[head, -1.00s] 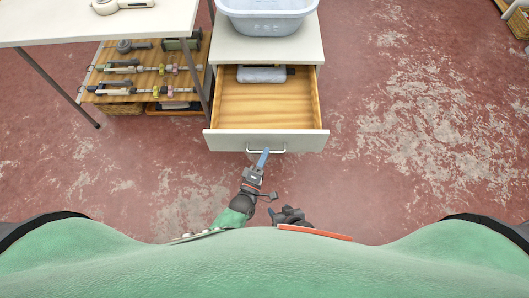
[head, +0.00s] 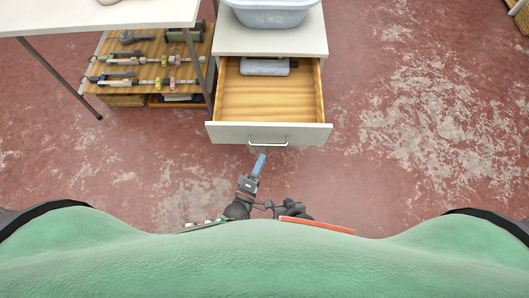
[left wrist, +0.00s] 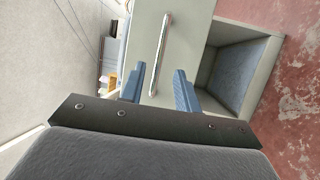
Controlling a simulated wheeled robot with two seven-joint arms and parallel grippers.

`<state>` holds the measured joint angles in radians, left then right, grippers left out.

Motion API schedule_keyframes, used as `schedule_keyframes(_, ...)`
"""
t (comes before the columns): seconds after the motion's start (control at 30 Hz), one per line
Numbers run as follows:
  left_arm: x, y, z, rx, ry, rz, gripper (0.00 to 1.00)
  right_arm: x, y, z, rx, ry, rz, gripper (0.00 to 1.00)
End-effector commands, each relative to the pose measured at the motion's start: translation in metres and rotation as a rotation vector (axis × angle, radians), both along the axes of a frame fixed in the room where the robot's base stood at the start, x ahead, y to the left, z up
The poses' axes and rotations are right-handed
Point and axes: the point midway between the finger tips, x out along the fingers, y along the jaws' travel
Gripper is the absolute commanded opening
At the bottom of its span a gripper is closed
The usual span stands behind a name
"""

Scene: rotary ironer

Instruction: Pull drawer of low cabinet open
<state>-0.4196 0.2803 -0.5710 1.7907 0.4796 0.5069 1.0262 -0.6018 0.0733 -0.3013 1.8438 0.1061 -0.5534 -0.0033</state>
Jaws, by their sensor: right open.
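The low cabinet (head: 300,38) has its drawer (head: 262,106) pulled well out, with the wooden inside showing. The white drawer front (head: 225,132) carries a metal bar handle (head: 268,142). My left gripper (head: 261,158) is just in front of the handle and apart from it. In the left wrist view its two blue fingers (left wrist: 159,88) are spread and empty, with the handle (left wrist: 161,52) beyond their tips. My right gripper (head: 290,205) is open and empty, low near my body, partly hidden.
A grey item (head: 266,67) lies at the back of the drawer. A pale blue basin (head: 270,14) stands on the cabinet. At the left are a white table (head: 90,18) and a wooden shelf (head: 120,70) with tools. The red floor (head: 410,150) to the right is clear.

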Motion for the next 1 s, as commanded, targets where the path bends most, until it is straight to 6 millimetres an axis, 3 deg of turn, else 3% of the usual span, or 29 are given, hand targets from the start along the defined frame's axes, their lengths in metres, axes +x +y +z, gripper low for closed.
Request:
schedule_keyframes(0.27,-0.022,0.009,-0.005,0.0,0.001,0.0,0.32,-0.001,0.0,-0.002,0.0,0.001,0.0,0.54)
schedule_keyframes(1.0,-0.022,0.009,-0.005,0.041,-0.016,0.007,0.32,-0.001,-0.002,-0.003,-0.003,0.002,0.001,0.54)
